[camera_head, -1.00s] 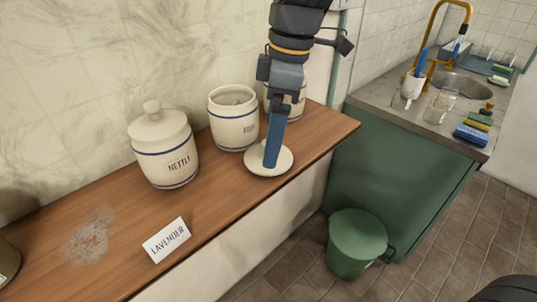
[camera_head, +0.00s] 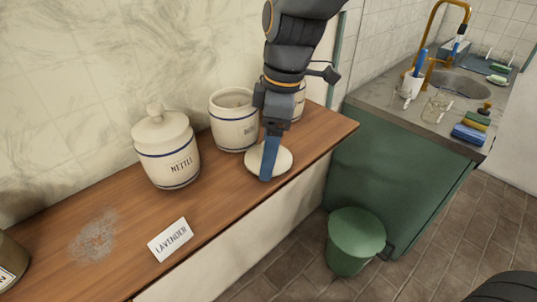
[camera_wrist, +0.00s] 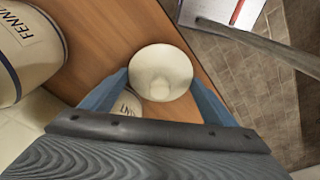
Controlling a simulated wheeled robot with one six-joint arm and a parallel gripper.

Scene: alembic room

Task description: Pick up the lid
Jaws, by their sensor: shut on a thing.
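The lid (camera_head: 282,161) is a round cream disc near the shelf's front edge, in front of the open jar (camera_head: 233,128). In the wrist view the lid (camera_wrist: 161,58) shows its round knob toward the camera, between the two blue fingers. My gripper (camera_head: 267,174) comes down from above and is shut on the lid, with the finger tips at its sides. The finger hides part of the lid in the head view. I cannot tell whether the lid touches the wood.
On the wooden shelf (camera_head: 120,225) stand a lidded NETTLE jar (camera_head: 167,150), another jar (camera_head: 298,103) partly behind my arm, and a LAVENDER card (camera_head: 170,240). A green bin (camera_head: 354,240) stands on the floor. A sink counter (camera_head: 400,115) is at right.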

